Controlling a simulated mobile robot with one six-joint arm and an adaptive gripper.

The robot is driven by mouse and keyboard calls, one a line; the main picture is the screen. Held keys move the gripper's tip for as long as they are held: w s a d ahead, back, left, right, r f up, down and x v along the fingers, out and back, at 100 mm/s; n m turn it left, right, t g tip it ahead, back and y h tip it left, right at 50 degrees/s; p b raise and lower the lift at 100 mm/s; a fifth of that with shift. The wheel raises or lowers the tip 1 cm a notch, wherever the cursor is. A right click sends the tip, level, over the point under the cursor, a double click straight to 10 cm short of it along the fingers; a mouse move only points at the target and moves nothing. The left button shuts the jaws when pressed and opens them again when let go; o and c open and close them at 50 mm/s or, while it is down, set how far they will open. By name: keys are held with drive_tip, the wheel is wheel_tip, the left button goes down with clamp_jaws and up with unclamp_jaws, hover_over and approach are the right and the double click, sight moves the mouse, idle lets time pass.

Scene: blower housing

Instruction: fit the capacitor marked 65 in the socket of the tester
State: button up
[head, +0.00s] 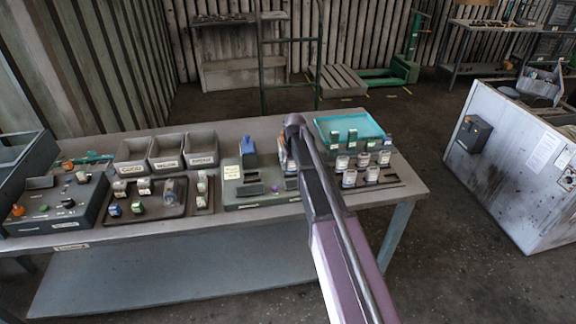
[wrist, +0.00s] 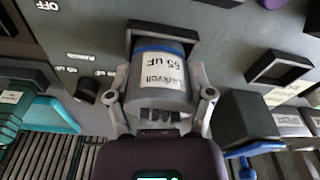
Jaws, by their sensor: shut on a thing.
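The capacitor marked 65 (wrist: 158,72) is a grey can with a blue band and a white label reading 65 uF. My gripper (wrist: 161,98) is shut on it, one finger on each side, in the wrist view. Its far end is at a dark-framed socket (wrist: 163,27) in the grey panel of the tester (wrist: 225,30). I cannot tell whether it is inside the frame or just in front of it.
A second dark-framed opening (wrist: 280,68) and a black knob (wrist: 87,90) flank the capacitor. On the bench, a teal tray (head: 335,122) and several capacitors (head: 349,178) are to the right. Grey bins (head: 166,152) and a control box (head: 50,208) are to the left.

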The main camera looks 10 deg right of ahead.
drive_tip(key=shift+f, duration=0.25)
drive_tip(key=o, duration=0.9)
drive_tip(key=shift+r, duration=0.15)
